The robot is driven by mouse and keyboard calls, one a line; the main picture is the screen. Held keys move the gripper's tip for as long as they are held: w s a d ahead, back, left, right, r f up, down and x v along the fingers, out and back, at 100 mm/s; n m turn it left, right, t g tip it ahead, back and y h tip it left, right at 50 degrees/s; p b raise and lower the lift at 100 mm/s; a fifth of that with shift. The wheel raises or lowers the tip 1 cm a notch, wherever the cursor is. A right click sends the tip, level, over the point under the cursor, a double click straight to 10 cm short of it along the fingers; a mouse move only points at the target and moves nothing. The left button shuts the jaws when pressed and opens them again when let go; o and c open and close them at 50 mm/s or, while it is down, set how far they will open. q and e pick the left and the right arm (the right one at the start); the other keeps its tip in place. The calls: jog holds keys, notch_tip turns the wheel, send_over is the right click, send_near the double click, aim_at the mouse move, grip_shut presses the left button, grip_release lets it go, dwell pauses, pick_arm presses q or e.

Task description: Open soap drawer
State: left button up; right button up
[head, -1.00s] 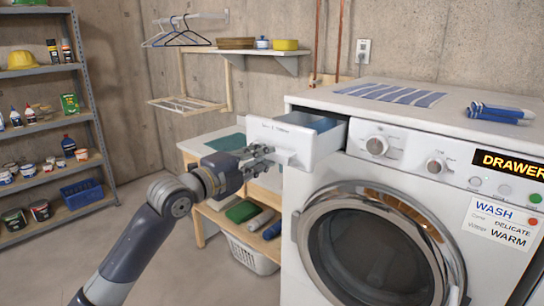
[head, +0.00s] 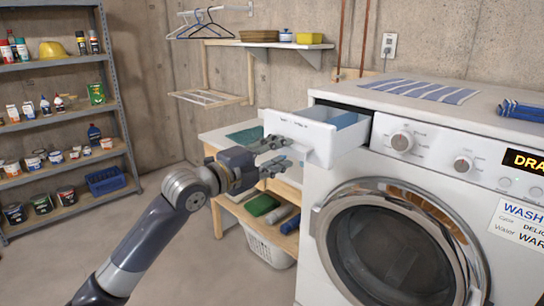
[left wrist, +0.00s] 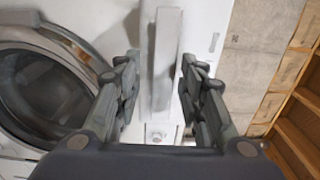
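The white soap drawer (head: 318,132) stands pulled out of the upper left of the washing machine (head: 450,185), its blue-tinted inside showing. My left gripper (head: 277,156) is in front of the drawer's front face, with its fingers spread apart. In the left wrist view, the drawer's pale upright handle (left wrist: 166,60) lies between the two open fingers of my left gripper (left wrist: 158,90), with gaps on both sides. My right gripper is not in view.
The machine's round door (head: 395,250) is below the drawer. A workbench (head: 233,140) with a basket (head: 268,247) beneath stands left of the machine. A metal shelf rack (head: 125,130) stands at the far left. The floor between is clear.

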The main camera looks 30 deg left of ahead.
pick_arm(q)
jog(key=v, duration=1.1)
jog(key=shift+s+a, duration=0.15)
jog(key=shift+s, duration=0.25)
